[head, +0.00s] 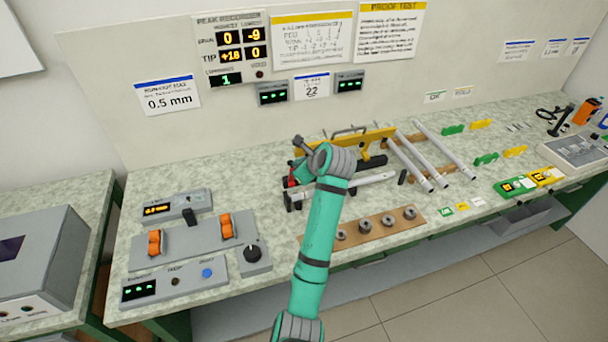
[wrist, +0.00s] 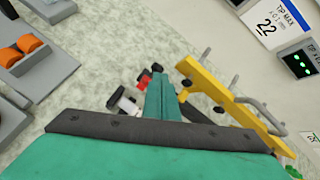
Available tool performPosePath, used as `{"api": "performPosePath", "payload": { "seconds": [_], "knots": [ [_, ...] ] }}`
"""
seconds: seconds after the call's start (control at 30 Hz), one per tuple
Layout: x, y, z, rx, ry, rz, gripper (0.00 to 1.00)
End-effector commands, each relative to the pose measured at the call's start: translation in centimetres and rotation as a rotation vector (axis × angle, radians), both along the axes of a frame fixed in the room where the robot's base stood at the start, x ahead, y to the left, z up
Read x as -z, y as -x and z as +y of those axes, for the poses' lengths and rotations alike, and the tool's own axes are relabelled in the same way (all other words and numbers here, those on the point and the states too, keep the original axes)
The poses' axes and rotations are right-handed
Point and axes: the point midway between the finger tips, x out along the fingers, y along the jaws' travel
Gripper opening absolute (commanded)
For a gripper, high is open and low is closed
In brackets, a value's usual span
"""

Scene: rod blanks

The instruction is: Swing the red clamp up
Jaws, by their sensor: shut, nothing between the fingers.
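The red clamp (head: 290,182) shows as a small red patch at the left end of the dark fixture, mostly hidden behind my arm in the head view. In the wrist view the red part (wrist: 145,77) lies just left of my fingertips, with black pieces by it. I cannot tell whether the clamp is up or down, or whether my fingers touch it. My gripper (wrist: 159,88) is shut and empty, pointing down at the fixture end. A pale rod (head: 358,181) lies along the fixture, to the right of my gripper.
A yellow frame (head: 375,140) with posts and a handle stands close behind and right of my gripper. Several pale rods (head: 445,150) lie to its right. A wooden board (head: 365,237) with metal rings is in front. Bare bench top (head: 245,180) lies to the left.

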Motion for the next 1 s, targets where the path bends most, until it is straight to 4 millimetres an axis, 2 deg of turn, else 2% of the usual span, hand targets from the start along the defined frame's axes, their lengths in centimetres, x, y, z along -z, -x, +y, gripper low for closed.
{"api": "performPosePath", "payload": {
  "seconds": [0.23, 0.47, 0.7, 1.0],
  "knots": [
    [-0.5, -1.7, 1.2, -0.002, -0.001, 0.001, 0.00],
    [-0.5, -1.7, 0.9, 0.001, 0.000, 0.001, 0.00],
    [-1.1, -1.8, -0.3, 0.015, -0.001, -0.001, 0.00],
    [-2.1, -1.7, 0.6, 0.004, 0.000, 0.000, 0.00]
  ]
}}
